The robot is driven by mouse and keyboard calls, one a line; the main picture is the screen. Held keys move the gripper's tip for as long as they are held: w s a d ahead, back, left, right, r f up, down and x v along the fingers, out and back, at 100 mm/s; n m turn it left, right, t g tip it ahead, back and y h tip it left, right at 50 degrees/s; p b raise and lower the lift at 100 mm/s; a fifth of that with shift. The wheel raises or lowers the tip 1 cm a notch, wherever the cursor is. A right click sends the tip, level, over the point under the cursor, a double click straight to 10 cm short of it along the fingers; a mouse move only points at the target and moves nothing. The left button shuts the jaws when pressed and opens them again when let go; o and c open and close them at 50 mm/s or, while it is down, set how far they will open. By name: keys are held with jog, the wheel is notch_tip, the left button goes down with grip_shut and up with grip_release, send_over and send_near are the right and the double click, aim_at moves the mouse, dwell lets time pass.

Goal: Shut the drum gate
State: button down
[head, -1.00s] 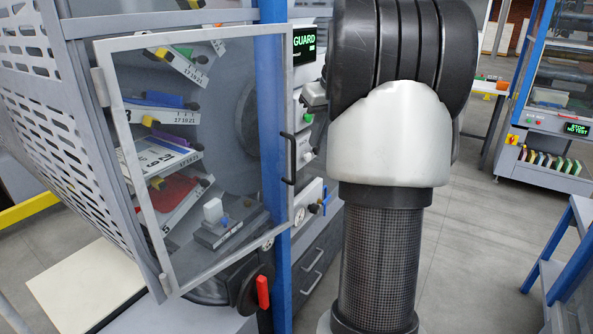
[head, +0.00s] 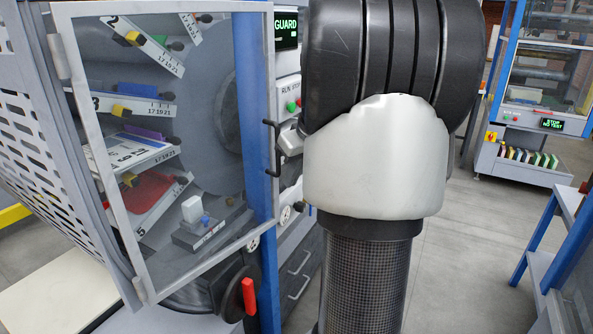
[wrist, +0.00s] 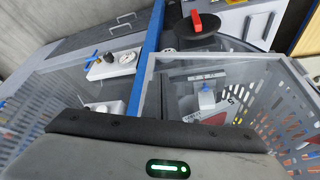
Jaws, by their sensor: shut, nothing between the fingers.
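The drum gate (head: 152,8) is a clear panel in a grey frame, hinged on its left side in the head view. Its free edge overlaps the blue post (head: 262,310), and I cannot judge the gap behind it. A black handle (head: 269,148) is on that free edge. My gripper (head: 291,139) is mostly hidden by my arm; a grey part of it shows close beside the handle. Contact is unclear. It is shut and empty. In the wrist view the grey gate frame (wrist: 218,59) lies beyond my gripper's body; the fingertips are hidden.
A red lever (head: 249,296) is below the gate. A lit GUARD display (head: 286,27) is above the run/stop buttons. A blue bench (head: 545,262) stands at right; grey floor lies between it and my arm.

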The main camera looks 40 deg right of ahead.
jog(key=shift+w+r, duration=0.25)
jog(key=shift+w, duration=0.95)
